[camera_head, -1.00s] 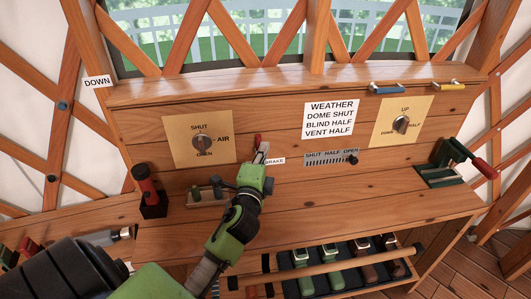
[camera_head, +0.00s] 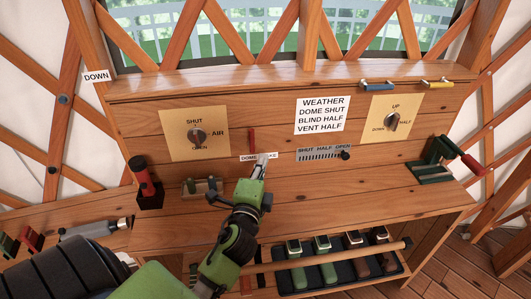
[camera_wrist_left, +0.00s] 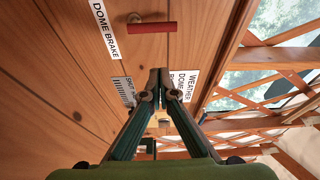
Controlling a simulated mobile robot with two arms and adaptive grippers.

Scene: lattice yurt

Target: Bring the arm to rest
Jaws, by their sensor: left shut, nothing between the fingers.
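My left gripper (camera_head: 262,168) is shut and empty, in front of the wooden panel just below the dome brake label. Its closed fingertips also show in the left wrist view (camera_wrist_left: 160,73). The red dome brake handle (camera_head: 251,141) stands on the panel above the fingertips, apart from them. In the left wrist view the red handle (camera_wrist_left: 138,28) lies above the fingers, beside the "DOME BRAKE" label (camera_wrist_left: 103,30). In the head view the gripper covers part of that label (camera_head: 250,157). My right gripper is not in view.
An air dial (camera_head: 197,136), a weather sign (camera_head: 322,115), a slider (camera_head: 345,155) and an up/down dial (camera_head: 392,121) are on the panel. A dark tray (camera_head: 380,274) lies below.

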